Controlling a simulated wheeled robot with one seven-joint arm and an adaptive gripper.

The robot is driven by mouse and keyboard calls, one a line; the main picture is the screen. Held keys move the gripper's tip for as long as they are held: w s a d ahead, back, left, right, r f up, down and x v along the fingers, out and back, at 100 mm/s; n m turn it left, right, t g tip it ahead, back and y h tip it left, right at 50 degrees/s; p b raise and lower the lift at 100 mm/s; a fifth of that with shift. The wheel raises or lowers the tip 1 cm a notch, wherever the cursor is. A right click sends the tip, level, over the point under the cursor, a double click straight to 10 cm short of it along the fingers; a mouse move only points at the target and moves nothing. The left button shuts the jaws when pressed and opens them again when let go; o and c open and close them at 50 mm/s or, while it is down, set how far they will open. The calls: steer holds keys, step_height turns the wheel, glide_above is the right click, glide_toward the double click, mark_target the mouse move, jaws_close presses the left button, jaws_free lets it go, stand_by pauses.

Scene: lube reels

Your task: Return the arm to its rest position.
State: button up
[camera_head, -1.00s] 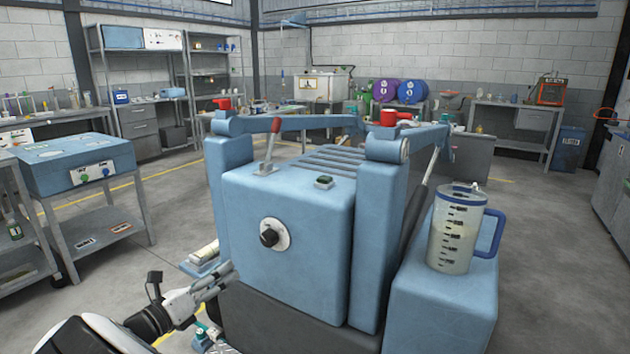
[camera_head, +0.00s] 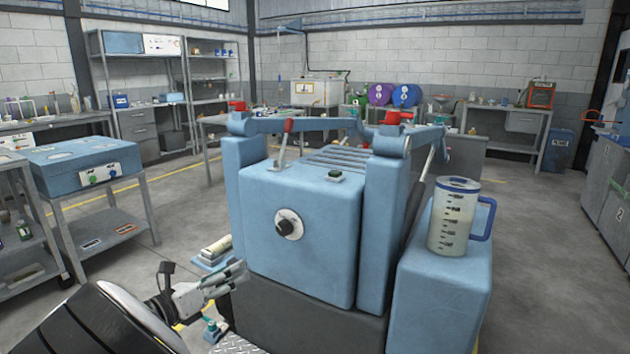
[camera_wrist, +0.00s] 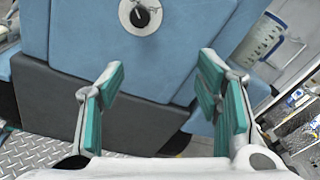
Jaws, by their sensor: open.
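My gripper (camera_head: 222,282) is at the lower left of the head view, in front of a blue machine (camera_head: 300,235) and low beside its front left edge. In the wrist view my gripper (camera_wrist: 160,95) has its two green-padded fingers wide apart with nothing between them. Beyond the fingers are the machine's blue front and dark base (camera_wrist: 95,110). The machine's round dial (camera_wrist: 140,14) shows at the top of the wrist view. My arm reaches in from the bottom left corner of the head view.
A clear measuring jug (camera_head: 453,215) with a blue handle stands on a blue block (camera_head: 440,285) at the machine's right. A red-tipped lever (camera_head: 285,140) stands on top. A blue-topped bench (camera_head: 85,165) is at left. Open floor (camera_head: 540,240) lies at right.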

steer(key=d+r+m+g+h, duration=0.1)
steer(key=d+r+m+g, duration=0.35)
steer(key=d, duration=0.55)
steer(key=d+r+m+g, duration=0.3)
steer(key=d+m, duration=0.2)
steer(key=d, duration=0.4)
steer(key=s+d+r+m+g+y, duration=0.2)
steer(key=s+d+r+m+g, duration=0.25)
steer(key=s+d+m, duration=0.6)
steer(key=s+d+r+m+g+y, duration=0.1)
steer(key=s+d+r+m+y, duration=0.15)
steer(key=s+d, duration=0.45)
steer(key=s+d+r+m+g+y, duration=0.1)
steer(key=s+d+m+y, duration=0.25)
steer(key=s, duration=0.55)
steer(key=s+a+f+m+t+y, duration=0.1)
steer(key=s+f+m+t+y, duration=0.15)
steer(key=s+m, duration=0.85)
steer(key=s+r+n+t+p, duration=0.1)
steer(key=s+r+n+p, duration=0.1)
steer(key=r+p, duration=1.1)
steer(key=shift+s+r+n+t, duration=0.4)
steer(key=shift+s+r, duration=0.15)
steer(key=shift+r, duration=0.15)
